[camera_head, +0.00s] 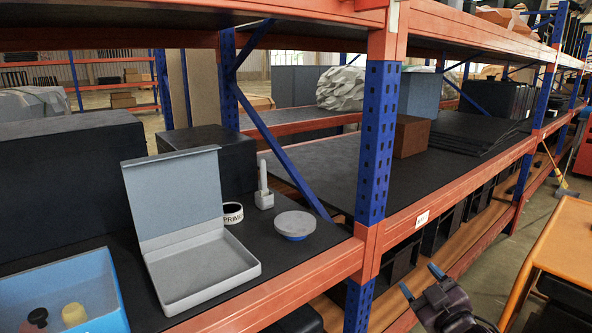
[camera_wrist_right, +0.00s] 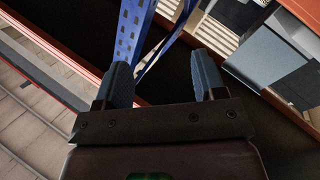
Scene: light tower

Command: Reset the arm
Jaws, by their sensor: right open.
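My right gripper (camera_head: 421,281) is at the bottom of the head view, in front of the rack's lower right bay and below the shelf edge. Its two blue-grey fingers stand apart with nothing between them. The right wrist view also shows the gripper (camera_wrist_right: 164,82) open and empty, with the blue post beyond it. My left gripper is in neither view.
An open grey box (camera_head: 202,270), a blue bin (camera_head: 103,288), a round grey-topped disc (camera_head: 295,224), a tape roll (camera_head: 232,213) and a white candle-like item (camera_head: 263,178) sit on the shelf. A blue rack post (camera_head: 376,140) stands near the gripper. An orange table (camera_head: 566,245) is at right.

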